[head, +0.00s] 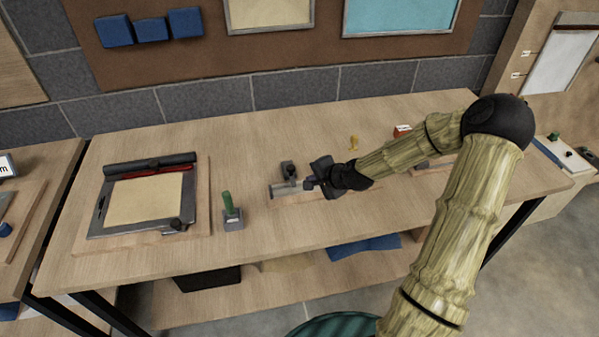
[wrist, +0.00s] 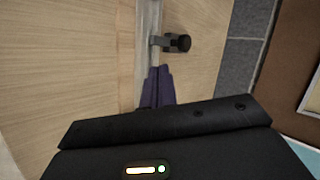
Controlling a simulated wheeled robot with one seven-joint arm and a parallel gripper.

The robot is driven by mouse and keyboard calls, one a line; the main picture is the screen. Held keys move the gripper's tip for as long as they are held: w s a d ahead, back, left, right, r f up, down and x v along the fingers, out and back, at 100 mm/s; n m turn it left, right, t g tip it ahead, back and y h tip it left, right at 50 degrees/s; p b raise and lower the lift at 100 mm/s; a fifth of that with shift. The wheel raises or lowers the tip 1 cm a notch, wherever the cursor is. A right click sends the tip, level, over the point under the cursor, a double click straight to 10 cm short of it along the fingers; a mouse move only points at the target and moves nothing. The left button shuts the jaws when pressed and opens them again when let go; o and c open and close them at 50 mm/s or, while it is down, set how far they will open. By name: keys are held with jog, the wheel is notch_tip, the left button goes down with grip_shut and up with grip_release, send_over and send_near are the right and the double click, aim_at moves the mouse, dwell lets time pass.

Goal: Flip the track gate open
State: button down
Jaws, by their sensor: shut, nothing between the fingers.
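A small grey metal fitting (head: 284,189) with a dark upright knob (head: 287,168) sits on a thin wooden board on the workbench; I take it to be the track gate. In the wrist view a pale metal rail (wrist: 147,45) runs away from the fingers, with a dark bracket and round knob (wrist: 182,42) at its right side. My gripper (head: 308,184) is at the right end of the fitting, low over the board. Its dark purple fingers (wrist: 158,75) are shut and empty, beside or over the rail; I cannot tell whether they touch it. My gripper hides part of the board.
Left of the fitting stand a green-handled block (head: 232,212) and a clipboard-like press (head: 140,200) on a board. A small yellow item (head: 353,142) and a red-and-white item (head: 402,130) lie behind my arm. The front strip of the workbench (head: 300,235) is clear.

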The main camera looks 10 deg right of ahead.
aim_at(292, 173)
jog(key=x, duration=0.3)
jog(key=shift+a, duration=0.1)
jog(key=w, duration=0.1)
jog(key=w+a+p, duration=0.1)
jog(key=w, duration=0.2)
jog(key=shift+a+f+p, duration=0.2)
jog(key=shift+a+p, duration=0.1)
jog(key=shift+a, duration=0.05)
